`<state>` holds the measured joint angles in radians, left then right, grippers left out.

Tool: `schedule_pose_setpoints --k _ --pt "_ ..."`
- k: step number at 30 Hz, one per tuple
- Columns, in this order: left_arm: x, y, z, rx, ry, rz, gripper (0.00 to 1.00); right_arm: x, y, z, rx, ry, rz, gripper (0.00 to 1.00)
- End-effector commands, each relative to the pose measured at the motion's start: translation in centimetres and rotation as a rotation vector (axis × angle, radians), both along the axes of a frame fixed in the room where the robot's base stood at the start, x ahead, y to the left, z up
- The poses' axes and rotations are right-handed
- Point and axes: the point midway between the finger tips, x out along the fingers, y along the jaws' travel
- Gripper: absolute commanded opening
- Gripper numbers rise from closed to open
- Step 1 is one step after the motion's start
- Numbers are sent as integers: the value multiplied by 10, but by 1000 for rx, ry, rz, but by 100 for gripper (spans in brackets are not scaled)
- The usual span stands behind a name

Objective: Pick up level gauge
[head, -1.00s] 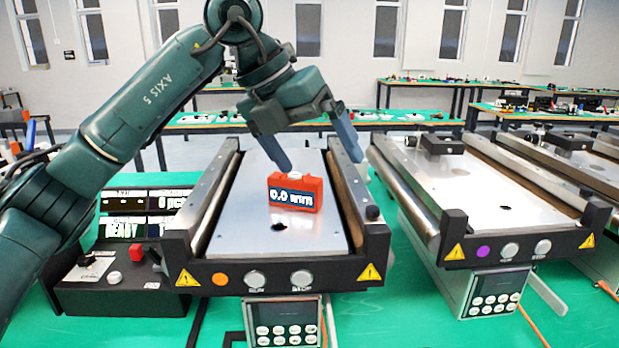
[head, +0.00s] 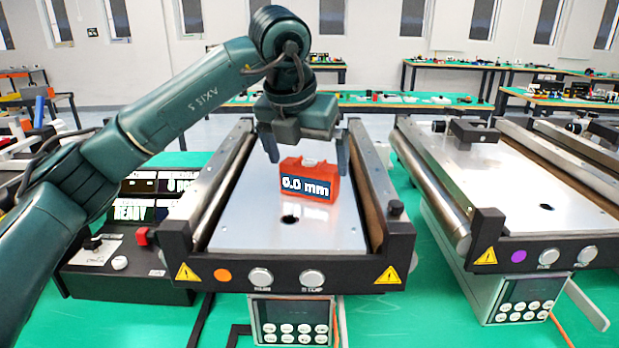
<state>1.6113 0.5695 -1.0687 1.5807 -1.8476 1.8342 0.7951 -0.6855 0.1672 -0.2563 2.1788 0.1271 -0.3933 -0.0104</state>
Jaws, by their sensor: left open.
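The level gauge (head: 308,184) is an orange-red block with a dark display reading "0.0 mm". It stands upright on the metal plate of the near mini conveyor (head: 250,215). My left gripper (head: 306,158) points down from above, open, with one finger to the left of the gauge and the other to its right. The fingertips are near the height of the gauge's top. I cannot tell whether the gripper is directly over it or slightly behind. My right gripper is not in view.
A second conveyor (head: 500,190) with a dark clamp (head: 472,134) stands to the right. A control box (head: 125,260) with displays is at the left. The conveyor's raised side rails flank the gauge. The plate around the gauge is bare except for a dark hole.

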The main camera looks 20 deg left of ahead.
Motion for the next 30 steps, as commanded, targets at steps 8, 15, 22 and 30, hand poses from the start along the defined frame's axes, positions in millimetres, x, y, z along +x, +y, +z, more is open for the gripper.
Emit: schedule_pose_setpoints --k 8,15,22,30 --pt "22 -2 -32 0 2 -1 100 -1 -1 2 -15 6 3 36" --pt "23 -2 -36 0 1 -1 100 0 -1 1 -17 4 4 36" --pt "23 -2 -36 0 1 -1 85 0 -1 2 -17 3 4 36" --pt "23 -2 -36 0 1 -1 63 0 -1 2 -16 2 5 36"
